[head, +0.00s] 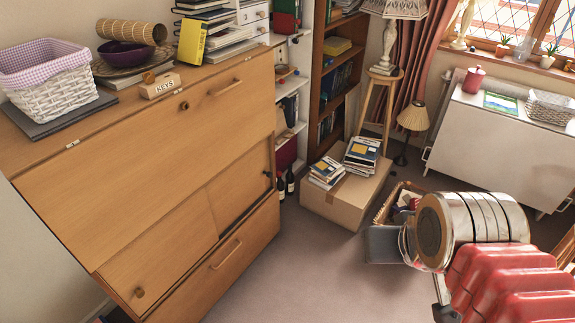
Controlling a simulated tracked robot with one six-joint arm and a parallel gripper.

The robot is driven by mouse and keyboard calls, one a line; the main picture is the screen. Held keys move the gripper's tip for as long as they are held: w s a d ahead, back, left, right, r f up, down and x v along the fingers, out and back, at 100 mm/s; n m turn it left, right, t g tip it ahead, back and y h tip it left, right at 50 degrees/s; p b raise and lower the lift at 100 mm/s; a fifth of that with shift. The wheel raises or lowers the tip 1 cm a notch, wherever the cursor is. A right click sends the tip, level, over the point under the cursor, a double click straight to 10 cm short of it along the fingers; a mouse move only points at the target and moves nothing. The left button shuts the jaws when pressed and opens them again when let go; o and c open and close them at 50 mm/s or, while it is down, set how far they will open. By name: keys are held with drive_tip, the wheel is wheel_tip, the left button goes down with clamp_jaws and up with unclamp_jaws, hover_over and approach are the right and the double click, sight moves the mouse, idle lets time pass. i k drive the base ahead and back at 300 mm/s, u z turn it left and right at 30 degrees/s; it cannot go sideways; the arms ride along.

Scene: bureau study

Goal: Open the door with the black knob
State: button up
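The wooden bureau (150,140) fills the left of the head view. Below its large fold-down front are two small door panels side by side. The right door (240,187) carries a small black knob (266,174) near its right edge, and this door looks shut. The left door (160,265) has a wooden knob (140,292) and also looks shut. A red ribbed and silver part of my arm shows at the lower right, well apart from the bureau.
A cardboard box (335,204) with books on top stands right of the bureau, with dark bottles (285,183) between them. A wooden crate (390,206) lies behind my arm. Carpet (305,275) before the bureau is clear.

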sight(232, 193)
drive_tip(key=u, duration=0.15)
drive_tip(key=i, duration=1.5)
drive_tip(key=u, duration=0.6)
